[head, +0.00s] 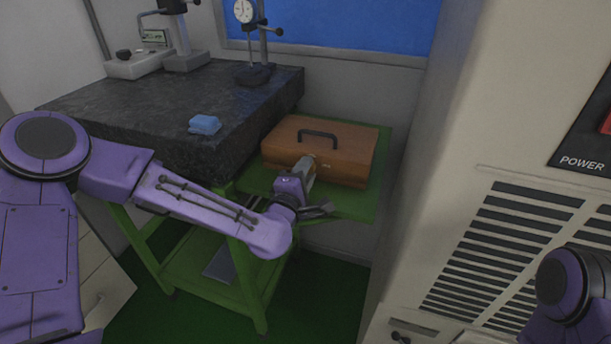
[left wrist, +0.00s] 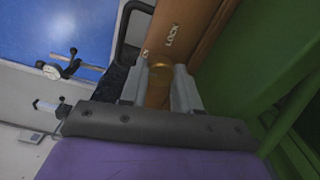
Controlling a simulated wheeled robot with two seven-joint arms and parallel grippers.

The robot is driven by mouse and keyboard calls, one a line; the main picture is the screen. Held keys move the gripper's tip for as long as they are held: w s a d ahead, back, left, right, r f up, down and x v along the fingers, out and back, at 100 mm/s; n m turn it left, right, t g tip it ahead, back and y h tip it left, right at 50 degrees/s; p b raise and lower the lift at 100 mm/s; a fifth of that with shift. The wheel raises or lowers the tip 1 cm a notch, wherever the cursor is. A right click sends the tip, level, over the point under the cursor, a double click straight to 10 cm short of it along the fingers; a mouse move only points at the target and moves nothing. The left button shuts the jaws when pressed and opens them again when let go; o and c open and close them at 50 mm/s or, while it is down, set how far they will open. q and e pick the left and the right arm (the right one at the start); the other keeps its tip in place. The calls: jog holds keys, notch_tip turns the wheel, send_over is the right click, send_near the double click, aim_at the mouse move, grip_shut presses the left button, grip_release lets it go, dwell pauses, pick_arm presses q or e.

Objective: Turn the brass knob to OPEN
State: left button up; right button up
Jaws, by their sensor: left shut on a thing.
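The wooden case (head: 350,147), brown with a dark handle on its lid, sits on the green shelf of a stand beside the dark stone slab. My left gripper (head: 308,168) reaches its front face. The knob's pointer is not readable, and an OPEN label is not visible. My right gripper is out of view.
A tall beige cabinet (head: 450,150) with vents and a POWER label stands close on the right. Green shelf (head: 375,208) shows beside the case.

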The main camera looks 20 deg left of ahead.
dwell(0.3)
pick_arm(q)
jog(key=o, duration=1.1)
jog(key=shift+c, duration=0.2)
jog(key=s+p, duration=0.5)
jog(key=s, duration=0.5)
jog(key=shift+s+a, duration=0.15)
jog(key=shift+s, duration=0.15)
